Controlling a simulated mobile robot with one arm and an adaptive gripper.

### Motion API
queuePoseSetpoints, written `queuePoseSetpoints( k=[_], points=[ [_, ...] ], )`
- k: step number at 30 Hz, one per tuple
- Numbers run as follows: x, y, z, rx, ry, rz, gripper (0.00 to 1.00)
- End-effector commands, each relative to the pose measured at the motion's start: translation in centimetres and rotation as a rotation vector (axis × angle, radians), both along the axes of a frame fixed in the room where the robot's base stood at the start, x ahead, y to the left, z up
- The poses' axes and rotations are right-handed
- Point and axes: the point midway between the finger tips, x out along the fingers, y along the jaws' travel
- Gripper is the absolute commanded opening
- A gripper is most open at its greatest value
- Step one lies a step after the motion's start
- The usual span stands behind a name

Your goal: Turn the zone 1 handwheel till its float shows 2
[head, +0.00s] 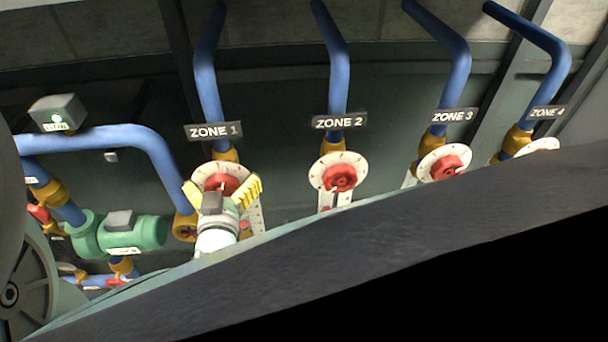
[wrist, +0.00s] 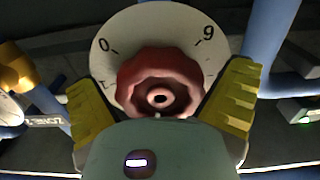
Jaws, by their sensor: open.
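The zone 1 handwheel (head: 222,183) is red and lobed, in front of a round white dial (head: 204,171) under the "ZONE 1" label (head: 213,131). My gripper (head: 221,191) is in front of it with its yellow-padded fingers spread. In the wrist view, the red handwheel (wrist: 158,84) lies between the open fingers (wrist: 161,104), with no clear contact showing. The dial (wrist: 124,38) shows a 0 and a digit that reads as 6 or 9. A pale float gauge strip (head: 256,216) is partly hidden behind my gripper; its float reading cannot be made out.
To the right are the red handwheels of zone 2 (head: 340,177) and zone 3 (head: 446,167), with zone 4's dial (head: 543,145) partly hidden. Blue pipes (head: 207,80) rise above. A green pump-like unit (head: 134,233) is at the left. A dark grey surface crosses the foreground.

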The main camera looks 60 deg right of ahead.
Motion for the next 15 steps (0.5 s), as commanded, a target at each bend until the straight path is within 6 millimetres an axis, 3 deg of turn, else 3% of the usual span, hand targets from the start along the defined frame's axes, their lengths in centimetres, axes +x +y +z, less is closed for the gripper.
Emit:
queuePoseSetpoints(
  k=[2,15],
  points=[
    [-0.02,-0.02,0.00,0.000,0.000,-0.001,0.91],
    [0.02,0.00,0.04,-0.001,-0.001,0.000,0.45]
  ],
)
